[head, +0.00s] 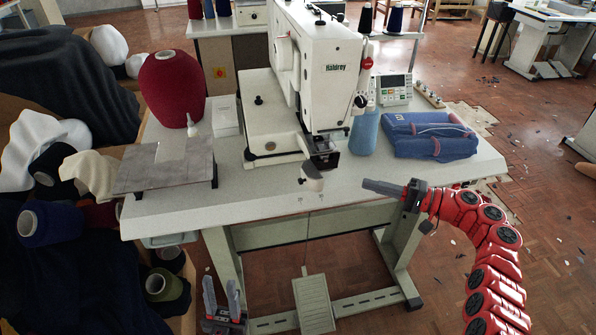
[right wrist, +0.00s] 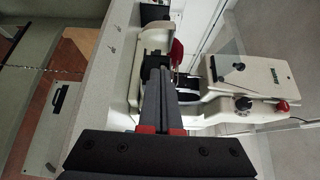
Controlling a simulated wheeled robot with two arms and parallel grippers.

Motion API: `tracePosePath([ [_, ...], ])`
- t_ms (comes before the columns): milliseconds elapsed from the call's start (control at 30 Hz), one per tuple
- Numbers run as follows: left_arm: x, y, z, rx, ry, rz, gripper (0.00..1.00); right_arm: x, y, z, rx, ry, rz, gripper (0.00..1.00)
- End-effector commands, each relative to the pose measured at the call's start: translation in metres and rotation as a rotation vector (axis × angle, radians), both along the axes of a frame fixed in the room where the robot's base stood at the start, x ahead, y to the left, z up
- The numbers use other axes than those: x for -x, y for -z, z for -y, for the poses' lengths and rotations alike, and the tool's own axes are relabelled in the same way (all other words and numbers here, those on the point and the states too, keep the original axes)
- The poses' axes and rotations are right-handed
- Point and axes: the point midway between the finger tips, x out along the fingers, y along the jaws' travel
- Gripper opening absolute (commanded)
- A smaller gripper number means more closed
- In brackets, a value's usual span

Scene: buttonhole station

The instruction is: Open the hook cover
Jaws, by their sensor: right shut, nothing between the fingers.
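The white buttonhole machine (head: 335,85) stands on the table, with its dark needle area (head: 322,147) at the front. A small white rounded part (head: 312,178) with a dark joint sits just below that area at the table's front edge. It may be the hook cover, but I cannot tell whether it is open. My right gripper (head: 372,186) is shut and empty, to the right of this part and apart from it, pointing left. In the right wrist view its closed fingers (right wrist: 158,95) point towards the machine's front. My left gripper (head: 222,292) is open and empty, low in front of the table.
A large red cone (head: 172,88) and a grey plate (head: 168,165) are on the left. A foot pedal (head: 313,303) is below the table.

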Motion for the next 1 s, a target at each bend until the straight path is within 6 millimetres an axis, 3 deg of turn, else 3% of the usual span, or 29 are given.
tracePosePath([
  [267, 0.0, -0.003, 0.0, 0.0, 0.0, 0.0, 0.35, -0.006, -0.003, -0.025, -0.002, -0.005, 0.003, 0.0],
  [633, 0.0, -0.007, 0.0, 0.0, 0.0, 0.0, 0.35, -0.027, -0.002, -0.101, 0.0, -0.005, 0.001, 0.0],
  [1000, 0.0, -0.024, 0.0, 0.0, 0.0, 0.0, 0.35, -0.009, -0.002, -0.129, 0.001, -0.002, 0.003, 0.0],
])
